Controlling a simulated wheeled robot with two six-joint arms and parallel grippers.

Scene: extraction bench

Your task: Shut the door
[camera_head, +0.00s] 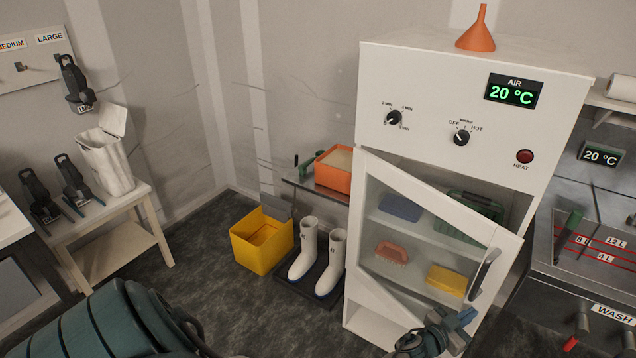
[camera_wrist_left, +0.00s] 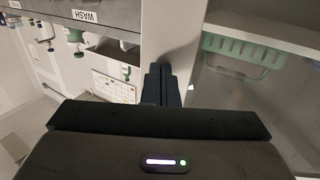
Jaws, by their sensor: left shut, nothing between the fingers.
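The white-framed glass door (camera_head: 420,187) of the tall white cabinet (camera_head: 420,85) stands partly open, swung out from its left side. A gap shows between its free right edge and the cabinet. A dark handle (camera_head: 484,273) is on the door's right side. My left gripper (camera_head: 464,320) is shut and empty, low in front of the door near its lower right corner. In the left wrist view its closed fingers (camera_wrist_left: 158,84) point at a pale upright panel (camera_wrist_left: 172,32); I cannot tell whether they touch it. My right gripper is not in view.
Inside the cabinet are a blue block (camera_head: 400,207), a pink brush (camera_head: 392,252), a yellow block (camera_head: 446,280) and a green basket (camera_head: 476,206). White boots (camera_head: 304,250) and a yellow bin (camera_head: 262,240) stand left of it. The wash unit (camera_head: 600,285) is to the right.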

